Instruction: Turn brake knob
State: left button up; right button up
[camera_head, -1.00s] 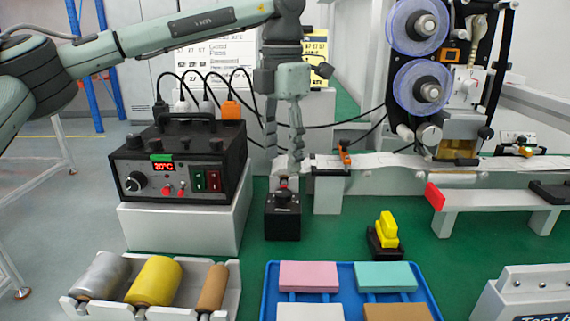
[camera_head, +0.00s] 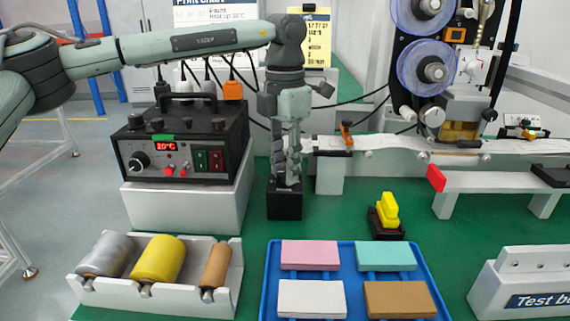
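A small black box (camera_head: 285,206) stands on the green surface near the middle, in front of the white rail. It is likely the brake knob's base; the knob on its top is hidden by my fingers. My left gripper (camera_head: 286,180) points straight down with its fingertips at the top of this box. Its two grey fingers look close together, seen partly one behind the other. I cannot tell whether they press on the knob. My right gripper is not in view.
A black control unit (camera_head: 180,146) with a red display stands left of the box on a white block (camera_head: 185,208). In front are a roller holder (camera_head: 218,298) and a blue tray (camera_head: 356,300) of coloured blocks. A yellow-topped switch (camera_head: 388,212) stands at right.

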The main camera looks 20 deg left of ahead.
pick_arm(q)
grip_shut()
jog(key=shift+m, duration=0.3)
jog(key=m, duration=0.7)
jog(key=shift+m, duration=0.4)
jog(key=m, duration=0.4)
jog(key=shift+m, duration=0.3)
jog(key=m, duration=0.4)
jog(key=shift+m, duration=0.4)
